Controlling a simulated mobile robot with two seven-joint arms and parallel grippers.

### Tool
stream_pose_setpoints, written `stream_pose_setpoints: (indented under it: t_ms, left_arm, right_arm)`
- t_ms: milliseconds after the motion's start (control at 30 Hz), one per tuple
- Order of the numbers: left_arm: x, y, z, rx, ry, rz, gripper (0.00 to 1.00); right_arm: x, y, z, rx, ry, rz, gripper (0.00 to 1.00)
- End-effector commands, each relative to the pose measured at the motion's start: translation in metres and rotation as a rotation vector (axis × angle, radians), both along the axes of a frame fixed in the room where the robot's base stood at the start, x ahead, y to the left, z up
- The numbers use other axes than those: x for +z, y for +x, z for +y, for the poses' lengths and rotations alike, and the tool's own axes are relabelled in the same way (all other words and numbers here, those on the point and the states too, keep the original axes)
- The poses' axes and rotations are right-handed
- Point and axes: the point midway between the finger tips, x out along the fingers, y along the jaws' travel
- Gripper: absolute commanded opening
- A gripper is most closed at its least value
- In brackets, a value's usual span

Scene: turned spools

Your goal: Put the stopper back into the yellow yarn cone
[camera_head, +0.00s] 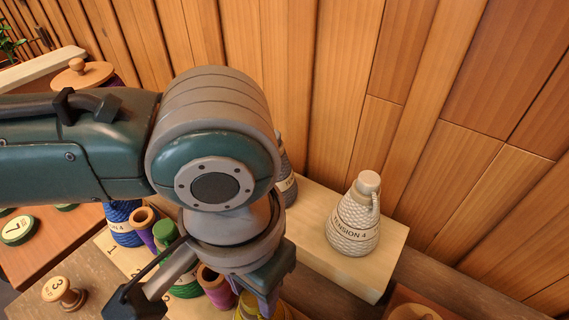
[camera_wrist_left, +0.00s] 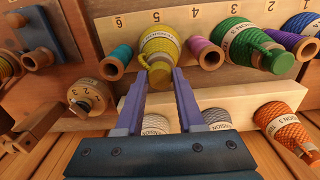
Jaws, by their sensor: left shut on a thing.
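In the head view only a little of the yellow cone (camera_head: 244,309) shows below my arm. My left gripper (camera_wrist_left: 160,76) is at the narrow end of this cone, its two fingers on either side of a small yellow-brown stopper (camera_wrist_left: 160,73), shut on it. The stopper overlaps the cone's tip; I cannot tell if it is seated. My right gripper is not in view.
A white cone marked TENSION 4 (camera_head: 352,220) stands on a pale wooden block (camera_head: 375,262), close to the plank wall. A green cone (camera_wrist_left: 240,40) and several spools stand close beside the yellow cone. A wooden knob marked 3 (camera_head: 62,292) is at lower left.

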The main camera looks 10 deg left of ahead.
Motion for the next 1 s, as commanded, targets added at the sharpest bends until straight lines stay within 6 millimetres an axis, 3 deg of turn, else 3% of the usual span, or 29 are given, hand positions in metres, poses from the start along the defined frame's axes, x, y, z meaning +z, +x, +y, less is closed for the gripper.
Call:
stream_pose_setpoints:
  t_ms: [133, 167, 433, 633, 867, 1000]
  left_arm:
    - [-0.0072, 0.0, -0.0002, 0.0, 0.0, 0.0, 0.0]
    - [-0.0061, 0.0002, -0.0002, 0.0, 0.0, -0.001, 0.4]
    - [-0.0054, 0.0002, -0.0001, 0.0, 0.0, -0.001, 0.7]
    - [-0.0055, 0.0001, 0.0001, 0.0, 0.0, 0.0, 0.72]
    - [-0.0055, 0.0, 0.0001, 0.0, 0.0, 0.0, 0.97]
    - [-0.0055, 0.0, 0.0001, 0.0, 0.0, 0.0, 0.97]
  right_arm:
    - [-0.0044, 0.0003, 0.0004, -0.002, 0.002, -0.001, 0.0]
    - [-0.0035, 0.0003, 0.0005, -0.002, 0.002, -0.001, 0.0]
    - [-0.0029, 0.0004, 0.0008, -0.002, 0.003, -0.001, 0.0]
    - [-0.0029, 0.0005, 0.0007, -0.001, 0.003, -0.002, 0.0]
    - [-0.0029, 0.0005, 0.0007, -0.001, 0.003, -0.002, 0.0]
    - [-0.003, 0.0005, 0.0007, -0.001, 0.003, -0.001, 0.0]
